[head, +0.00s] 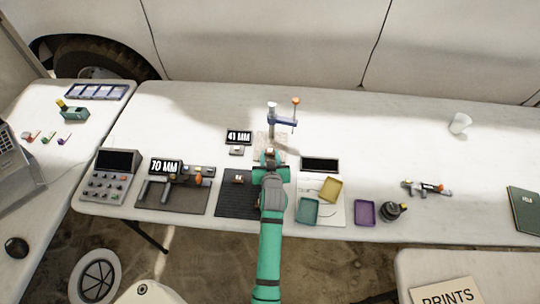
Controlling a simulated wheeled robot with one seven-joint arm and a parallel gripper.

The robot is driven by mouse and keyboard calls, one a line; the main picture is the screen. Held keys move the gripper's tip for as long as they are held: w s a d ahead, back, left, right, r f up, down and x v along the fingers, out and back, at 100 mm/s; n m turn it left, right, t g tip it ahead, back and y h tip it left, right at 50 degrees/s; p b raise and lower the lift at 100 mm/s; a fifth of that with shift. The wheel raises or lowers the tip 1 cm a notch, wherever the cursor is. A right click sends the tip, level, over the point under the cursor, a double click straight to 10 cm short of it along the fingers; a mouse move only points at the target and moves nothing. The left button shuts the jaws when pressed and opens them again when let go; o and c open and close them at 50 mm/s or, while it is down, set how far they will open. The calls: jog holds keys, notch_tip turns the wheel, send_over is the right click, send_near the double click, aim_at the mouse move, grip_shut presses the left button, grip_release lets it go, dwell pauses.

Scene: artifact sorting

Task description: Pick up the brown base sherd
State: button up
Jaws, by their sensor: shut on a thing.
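My gripper (269,157) is at the end of my green arm, over the front of a pale patterned square (259,137) near the middle of the table. Its jaws are shut on a small brownish thing, which I take to be the brown base sherd (270,152). The arm and jaws hide most of it, and its shape cannot be made out. I cannot tell whether it touches the surface below. Another small light-brown piece (238,179) lies on the black mat (232,204), left of my arm.
A stand with a blue arm and orange knob (283,119) rises just behind my gripper. Teal (307,211), yellow (331,189) and purple (365,213) trays lie right, near a dark round pot (393,211). The table's back right is mostly clear.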

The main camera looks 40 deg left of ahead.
aim_at(270, 151)
jog(key=shift+r, duration=0.4)
notch_tip(270, 151, up, 2)
jog(key=shift+r, duration=0.25)
jog(key=s+d+r, duration=0.3)
jog(key=s+r, duration=0.6)
jog(key=s, duration=0.4)
jog(key=shift+s+d+r, duration=0.15)
jog(key=shift+d+r, duration=0.1)
jog(key=shift+d, duration=0.15)
